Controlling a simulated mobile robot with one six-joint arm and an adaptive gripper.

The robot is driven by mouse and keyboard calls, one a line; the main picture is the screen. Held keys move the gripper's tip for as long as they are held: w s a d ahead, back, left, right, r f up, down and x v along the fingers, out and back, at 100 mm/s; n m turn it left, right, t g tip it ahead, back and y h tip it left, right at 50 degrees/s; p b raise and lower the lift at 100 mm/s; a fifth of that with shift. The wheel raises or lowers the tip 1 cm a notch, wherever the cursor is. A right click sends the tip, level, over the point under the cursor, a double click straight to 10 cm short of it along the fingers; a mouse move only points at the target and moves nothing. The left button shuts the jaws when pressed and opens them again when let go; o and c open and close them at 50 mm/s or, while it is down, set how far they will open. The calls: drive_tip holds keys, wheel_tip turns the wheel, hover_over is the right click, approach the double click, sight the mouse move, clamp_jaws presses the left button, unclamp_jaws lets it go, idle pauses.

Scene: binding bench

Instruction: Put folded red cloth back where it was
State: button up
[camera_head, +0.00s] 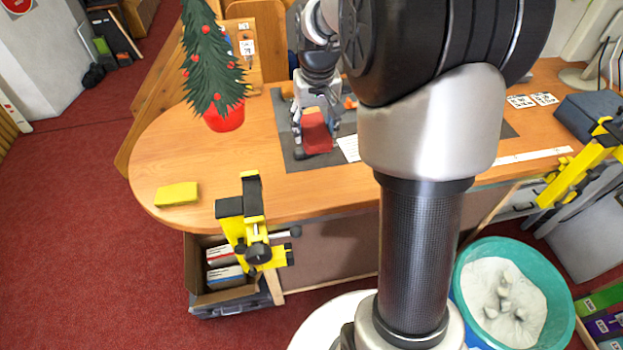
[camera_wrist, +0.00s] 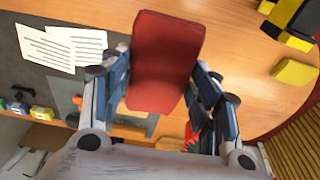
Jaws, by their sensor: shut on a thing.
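The folded red cloth (camera_wrist: 163,65) is held between the fingers of my gripper (camera_wrist: 163,85) in the wrist view. It looks like a smooth red block with rounded edges. In the head view the cloth (camera_head: 316,132) hangs at the fingertips of my gripper (camera_head: 314,118), over the dark grey mat (camera_head: 300,158) on the wooden bench (camera_head: 240,180). My gripper is shut on it. I cannot tell whether the cloth touches the mat.
A small Christmas tree (camera_head: 208,60) in a red pot stands left of my gripper. A yellow block (camera_head: 177,194) lies near the bench's left end. Yellow-black clamps (camera_head: 247,225) grip the front edge. White sheets (camera_head: 349,147) lie right of the cloth. The bench's left part is mostly clear.

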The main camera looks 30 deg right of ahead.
sight(313, 183)
wheel_tip(313, 183, down, 18)
drive_tip(key=b, duration=0.4)
drive_tip(key=shift+w+f+b, duration=0.1)
drive_tip(key=shift+f+b, duration=0.15)
drive_tip(key=shift+b, duration=0.05)
drive_tip(key=o, duration=0.5)
drive_tip(key=shift+f, duration=0.15)
drive_tip(key=o, duration=0.4)
drive_tip(key=shift+o, duration=0.2)
